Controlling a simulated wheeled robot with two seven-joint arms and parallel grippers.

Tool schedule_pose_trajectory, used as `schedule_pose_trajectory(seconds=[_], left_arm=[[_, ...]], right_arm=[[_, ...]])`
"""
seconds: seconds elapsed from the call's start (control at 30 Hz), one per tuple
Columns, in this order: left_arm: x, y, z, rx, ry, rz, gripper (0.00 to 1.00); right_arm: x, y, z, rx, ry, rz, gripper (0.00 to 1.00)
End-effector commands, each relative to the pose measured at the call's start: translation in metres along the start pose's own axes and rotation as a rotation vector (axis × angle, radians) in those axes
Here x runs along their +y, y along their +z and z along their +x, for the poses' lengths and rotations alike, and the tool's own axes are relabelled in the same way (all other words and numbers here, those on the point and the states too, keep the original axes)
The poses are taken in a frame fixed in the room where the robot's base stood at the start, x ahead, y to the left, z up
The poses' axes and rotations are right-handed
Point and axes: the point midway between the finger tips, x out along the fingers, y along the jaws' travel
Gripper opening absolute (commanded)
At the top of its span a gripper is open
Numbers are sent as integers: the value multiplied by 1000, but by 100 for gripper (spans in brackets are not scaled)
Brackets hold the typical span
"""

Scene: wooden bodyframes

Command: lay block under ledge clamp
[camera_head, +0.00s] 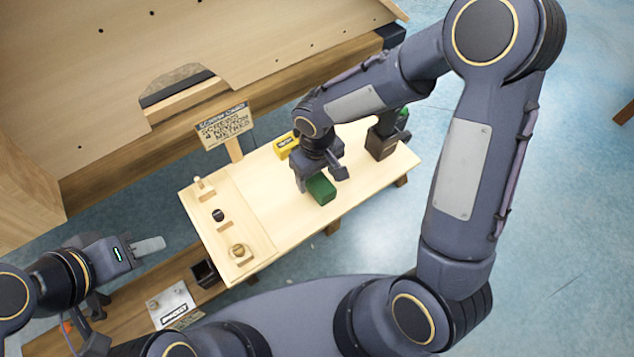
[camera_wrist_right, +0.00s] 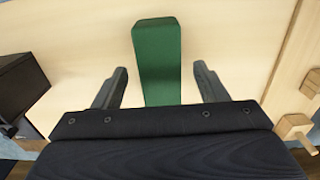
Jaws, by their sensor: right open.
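A green block (camera_head: 321,189) lies on the pale wooden bench (camera_head: 370,183). My right gripper (camera_head: 323,181) is over it, open, with one finger on each side. In the right wrist view the green block (camera_wrist_right: 158,60) stands between the two open fingers (camera_wrist_right: 160,80), with a gap on both sides. The block's near end is hidden behind my gripper body. My left gripper (camera_head: 150,246) is at the lower left, off the bench; its pale fingers are seen edge-on. I cannot make out with certainty which thing is the ledge clamp.
A board with several pegs and knobs (camera_head: 237,250) fills the bench's left end. A lettered sign (camera_head: 224,125) and yellow box (camera_head: 284,144) stand at the back edge. A dark tool (camera_head: 381,144) stands at the right. A large wooden frame (camera_head: 60,60) rises behind. The bench front is clear.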

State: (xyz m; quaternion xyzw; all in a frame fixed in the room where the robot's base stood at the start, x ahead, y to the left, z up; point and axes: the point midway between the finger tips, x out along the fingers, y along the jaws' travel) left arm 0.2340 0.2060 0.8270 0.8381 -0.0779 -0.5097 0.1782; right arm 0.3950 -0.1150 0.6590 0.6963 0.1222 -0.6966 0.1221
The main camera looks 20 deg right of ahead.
Motion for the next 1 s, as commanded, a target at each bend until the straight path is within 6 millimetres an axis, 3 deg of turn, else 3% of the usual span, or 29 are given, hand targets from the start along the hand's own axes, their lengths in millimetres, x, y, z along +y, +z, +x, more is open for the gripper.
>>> schedule_pose_trajectory(seconds=[0.13, 0.57, 0.83, 1.0], left_arm=[[0, 0, 0, 0, 0, 0, 36], [0, 0, 0, 0, 0, 0, 36], [1, -1, -1, 0, 0, 0, 36], [2, -3, -5, 0, 0, 0, 36]], right_arm=[[0, 0, -1, 0, 0, 0, 65], [0, 0, -1, 1, 0, -1, 11], [0, 0, -4, 2, 0, -1, 11], [0, -1, -20, 4, 1, -2, 11]])
